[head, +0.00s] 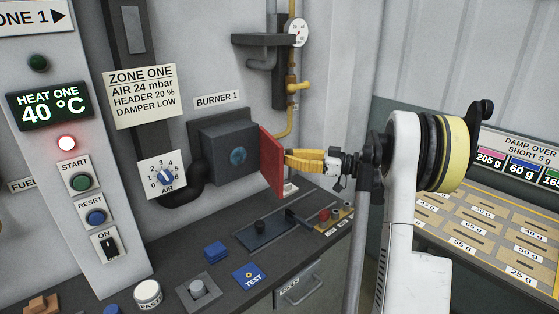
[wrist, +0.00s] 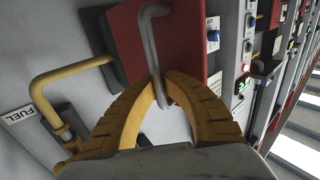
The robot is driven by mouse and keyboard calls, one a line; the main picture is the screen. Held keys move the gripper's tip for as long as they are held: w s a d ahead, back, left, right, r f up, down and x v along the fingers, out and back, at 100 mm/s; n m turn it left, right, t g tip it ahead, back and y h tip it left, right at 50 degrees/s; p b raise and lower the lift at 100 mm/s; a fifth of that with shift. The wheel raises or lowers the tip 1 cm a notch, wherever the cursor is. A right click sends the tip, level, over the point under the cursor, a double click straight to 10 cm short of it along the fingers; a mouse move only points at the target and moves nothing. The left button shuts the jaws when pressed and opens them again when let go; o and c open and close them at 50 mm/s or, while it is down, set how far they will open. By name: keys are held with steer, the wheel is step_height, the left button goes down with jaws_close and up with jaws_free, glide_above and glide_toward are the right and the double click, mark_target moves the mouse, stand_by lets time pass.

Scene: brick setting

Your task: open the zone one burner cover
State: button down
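The zone one burner cover is a red plate (head: 271,163) at the right side of the dark burner housing (head: 212,132), below the BURNER 1 label. It stands swung out from the housing, and a round bluish window shows on the housing's face. In the wrist view the red cover (wrist: 190,55) fills the upper middle, with a bent grey bar handle (wrist: 151,45) on it. My gripper (head: 289,158) has yellow fingers and is at the cover's right face. In the wrist view its fingertips (wrist: 161,80) close together around the handle.
A yellow pipe (head: 292,115) with a gauge runs down the wall behind the cover. The console ledge (head: 230,270) below carries several buttons and a dark slider plate. A slotted weight board (head: 490,220) stands at right, behind my arm.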

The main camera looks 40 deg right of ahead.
steer(key=shift+w+d, duration=0.15)
steer(key=shift+d, duration=1.35)
steer(key=c, duration=1.9)
jaws_free()
steer(key=o, duration=0.4)
steer(key=shift+s+d, duration=0.25)
steer(key=shift+o, duration=0.2)
steer(key=shift+w+a, duration=0.1)
steer(key=v, duration=1.2)
